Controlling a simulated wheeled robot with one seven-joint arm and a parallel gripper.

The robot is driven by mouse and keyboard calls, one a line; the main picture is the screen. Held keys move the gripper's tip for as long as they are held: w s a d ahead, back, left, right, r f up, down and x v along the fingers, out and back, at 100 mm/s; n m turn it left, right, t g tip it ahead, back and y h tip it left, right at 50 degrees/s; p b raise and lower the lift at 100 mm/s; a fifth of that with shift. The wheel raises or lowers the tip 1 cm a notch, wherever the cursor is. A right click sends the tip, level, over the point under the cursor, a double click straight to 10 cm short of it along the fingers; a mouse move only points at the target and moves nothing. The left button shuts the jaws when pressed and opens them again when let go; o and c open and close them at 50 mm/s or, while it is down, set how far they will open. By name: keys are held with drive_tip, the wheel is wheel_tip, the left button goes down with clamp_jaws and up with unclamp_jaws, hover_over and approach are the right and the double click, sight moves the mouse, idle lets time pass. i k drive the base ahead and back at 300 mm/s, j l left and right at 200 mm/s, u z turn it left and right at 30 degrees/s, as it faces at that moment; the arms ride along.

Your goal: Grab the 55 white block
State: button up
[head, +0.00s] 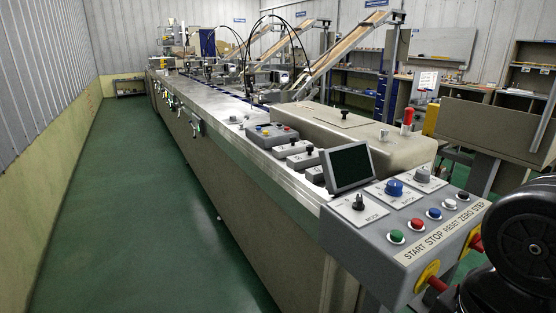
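I cannot make out a white block marked 55 in the head view. Small pale items lie on the far shelves at the right, too small to tell apart. My gripper is not in view. A black rounded part, which looks like my own arm, fills the lower right corner and hides what is behind it.
A long machine with a metal top (232,107) runs from the front right to the back. Its grey control panel (372,240) with buttons and a dark screen (349,167) is close by. Blue drawers (390,100) stand behind. The green floor (125,200) at left is clear.

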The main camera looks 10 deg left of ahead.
sight(311, 158)
drive_tip(key=u, duration=0.45)
drive_tip(key=i+j, duration=0.3)
drive_tip(key=i+j+z, duration=0.15)
drive_tip(key=i+j, duration=0.4)
drive_tip(key=j, duration=0.25)
drive_tip(key=i+j+z, duration=0.1)
drive_tip(key=i+j, duration=0.15)
drive_tip(key=j, duration=0.15)
drive_tip(key=i+j, duration=0.25)
drive_tip(key=j, duration=0.15)
drive_tip(key=i+j+z, duration=0.15)
drive_tip(key=j, duration=0.25)
drive_tip(key=i+j, duration=0.35)
drive_tip(key=j+z, duration=0.05)
drive_tip(key=j, duration=0.05)
